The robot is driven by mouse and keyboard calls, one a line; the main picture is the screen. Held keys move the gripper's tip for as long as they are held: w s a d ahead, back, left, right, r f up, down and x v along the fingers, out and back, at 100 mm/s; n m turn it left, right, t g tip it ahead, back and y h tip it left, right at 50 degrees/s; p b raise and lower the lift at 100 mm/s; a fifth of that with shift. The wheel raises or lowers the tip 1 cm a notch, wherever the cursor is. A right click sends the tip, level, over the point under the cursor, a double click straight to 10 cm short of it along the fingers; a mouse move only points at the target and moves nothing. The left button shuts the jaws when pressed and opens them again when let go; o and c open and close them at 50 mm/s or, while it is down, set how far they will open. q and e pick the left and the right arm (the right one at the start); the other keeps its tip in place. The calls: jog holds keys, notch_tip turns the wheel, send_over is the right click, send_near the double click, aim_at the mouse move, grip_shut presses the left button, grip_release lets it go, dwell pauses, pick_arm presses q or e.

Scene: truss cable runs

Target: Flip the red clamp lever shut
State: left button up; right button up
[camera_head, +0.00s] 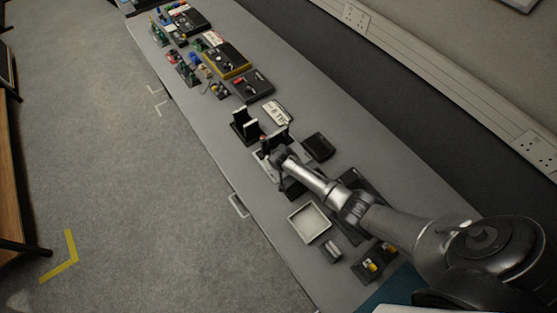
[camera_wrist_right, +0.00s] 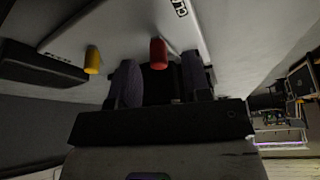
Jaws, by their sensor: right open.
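The red clamp lever (camera_wrist_right: 158,53) shows in the wrist view as a red cylindrical grip standing out from a pale plate (camera_wrist_right: 120,25) with dark lettering. In the head view a small red tip (camera_head: 263,138) shows just beyond my right gripper (camera_head: 274,158). In the wrist view my right gripper (camera_wrist_right: 160,82) is open, its two dark fingers apart. The red grip appears between and beyond the fingertips; whether it touches them I cannot tell. A yellow grip (camera_wrist_right: 92,60) is on the same plate to the left. The lever's base is hidden. My left gripper is not in view.
Black upright brackets (camera_head: 244,124) stand just beyond the gripper. A black box (camera_head: 318,146) lies to the right and a pale square tray (camera_head: 309,221) nearer. Several devices crowd the bench's far end. The bench's left edge strip is mostly clear.

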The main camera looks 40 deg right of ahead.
jog(key=p+v, duration=0.2)
jog(key=v, duration=1)
jog(key=shift+r, duration=0.25)
jog(key=s+a+r+n+t+p, duration=0.1)
jog(key=s+a+r+n+t, duration=0.2)
jog(key=r, duration=0.6)
jog(key=s+a+r+n+p, duration=0.2)
jog(key=a+r+n, duration=0.2)
jog(key=r, duration=0.6)
jog(key=s+a+g+y+p, duration=0.1)
jog(key=s+a+p, duration=0.1)
jog(key=s, duration=0.9)
jog(key=s+a+g+y+p, duration=0.1)
jog(key=s+p, duration=0.4)
jog(key=s, duration=0.7)
jog(key=shift+s+a+r+g, duration=0.15)
jog(key=shift+a+r+g, duration=0.25)
jog(key=shift+a+g, duration=0.35)
